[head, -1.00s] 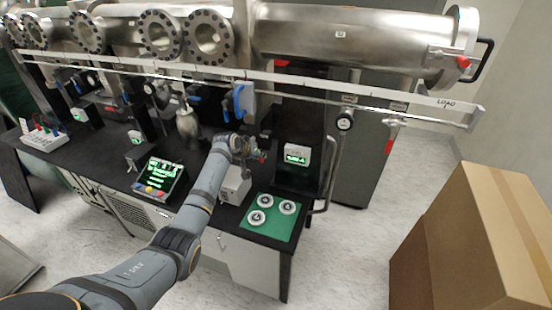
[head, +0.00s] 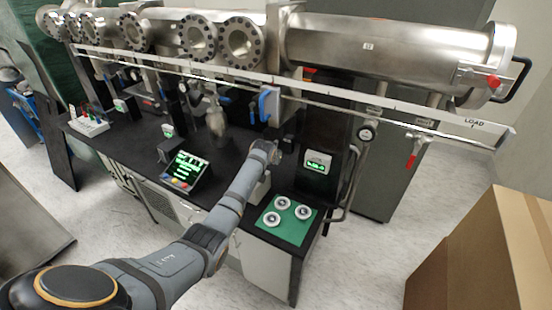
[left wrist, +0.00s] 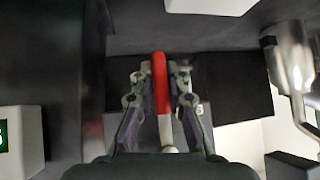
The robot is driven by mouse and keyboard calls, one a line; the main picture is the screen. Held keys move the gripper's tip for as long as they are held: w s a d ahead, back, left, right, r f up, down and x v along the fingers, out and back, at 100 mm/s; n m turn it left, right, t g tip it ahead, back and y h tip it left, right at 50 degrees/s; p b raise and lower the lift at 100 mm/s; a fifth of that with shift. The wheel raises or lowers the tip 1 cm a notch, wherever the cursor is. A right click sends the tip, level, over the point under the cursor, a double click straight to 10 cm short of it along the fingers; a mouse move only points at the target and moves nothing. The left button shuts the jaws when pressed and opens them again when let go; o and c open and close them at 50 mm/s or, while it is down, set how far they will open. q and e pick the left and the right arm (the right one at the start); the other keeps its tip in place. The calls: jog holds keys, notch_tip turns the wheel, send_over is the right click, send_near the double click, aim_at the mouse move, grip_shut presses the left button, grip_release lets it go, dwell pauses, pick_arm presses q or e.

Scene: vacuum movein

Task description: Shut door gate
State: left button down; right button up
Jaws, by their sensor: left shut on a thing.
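A lever with a red grip (left wrist: 159,80) and a pale metal stem stands in the middle of the left wrist view. My left gripper (left wrist: 161,76) has its two fingers on either side of the red grip and is shut on it. In the head view my left arm reaches over the black bench (head: 225,172), and its wrist hides the fingers and the lever. I cannot make out the door gate itself. My right gripper is in neither view.
A long steel tube (head: 390,55) with flanges runs above the bench. A rail marked LOAD (head: 440,125) crosses in front. A green mat (head: 285,232) with white round parts lies at the bench's right end. A cardboard box (head: 470,250) stands at the right.

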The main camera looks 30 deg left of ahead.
pick_arm(q)
jog(key=shift+a+r, duration=0.15)
jog(key=shift+a, duration=0.15)
jog(key=c, duration=1.6)
grip_release()
jog(key=shift+a, duration=0.1)
jog(key=shift+o, duration=1.3)
jog(key=shift+a, duration=0.1)
jog(key=v, duration=1.2)
jog(key=shift+d, duration=0.2)
